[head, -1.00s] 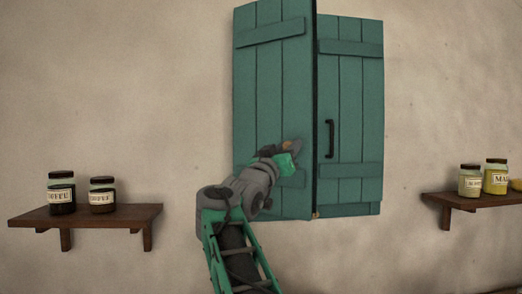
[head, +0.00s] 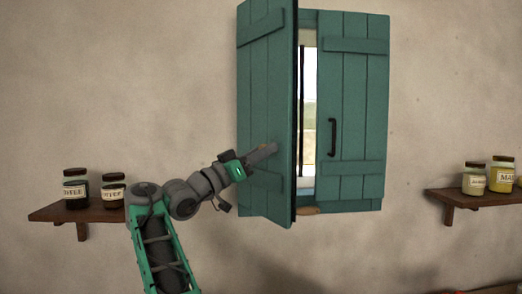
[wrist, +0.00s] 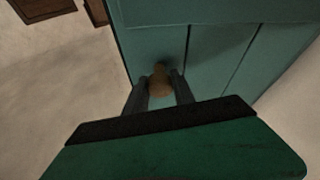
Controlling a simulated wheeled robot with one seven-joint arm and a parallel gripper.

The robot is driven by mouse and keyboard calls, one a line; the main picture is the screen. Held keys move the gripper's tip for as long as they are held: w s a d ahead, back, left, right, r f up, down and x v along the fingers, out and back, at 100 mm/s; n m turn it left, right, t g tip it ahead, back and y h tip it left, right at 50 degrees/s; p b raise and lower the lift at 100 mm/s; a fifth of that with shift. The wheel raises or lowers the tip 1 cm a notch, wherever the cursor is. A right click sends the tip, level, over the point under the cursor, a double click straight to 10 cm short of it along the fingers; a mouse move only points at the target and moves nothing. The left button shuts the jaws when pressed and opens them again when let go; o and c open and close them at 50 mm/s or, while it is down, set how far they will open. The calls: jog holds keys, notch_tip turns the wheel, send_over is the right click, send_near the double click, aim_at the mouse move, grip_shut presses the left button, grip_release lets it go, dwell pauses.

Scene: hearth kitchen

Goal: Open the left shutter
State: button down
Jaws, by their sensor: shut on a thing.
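The left shutter (head: 262,90) is green and planked. It stands partly open, its right edge swung out from the wall. A bright gap shows the window opening (head: 308,110) behind it. My gripper (head: 264,152) is at the lower part of the shutter's front face. In the wrist view, my two fingers (wrist: 161,88) are closed around a tan-brown knob (wrist: 159,82) against the green planks (wrist: 205,55). The right shutter (head: 352,100) is shut and has a black bar handle (head: 332,137).
A shelf with dark-lidded jars (head: 75,188) is on the wall at left, partly behind my arm. Another shelf (head: 455,197) with jars is at right. A small wooden piece (head: 308,210) shows at the window's lower edge. Bare wall lies left of the shutter.

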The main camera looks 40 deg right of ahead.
jog(key=shift+r, duration=0.15)
jog(key=c, duration=1.1)
grip_release()
jog(key=shift+o, duration=0.2)
jog(key=shift+a+f+b, duration=0.15)
jog(key=shift+f+b, duration=0.15)
jog(key=shift+b, duration=0.05)
jog(key=b+v, duration=0.5)
jog(key=v, duration=0.2)
jog(key=shift+a+b, duration=0.25)
jog(key=shift+b, duration=0.15)
jog(key=shift+c, duration=0.2)
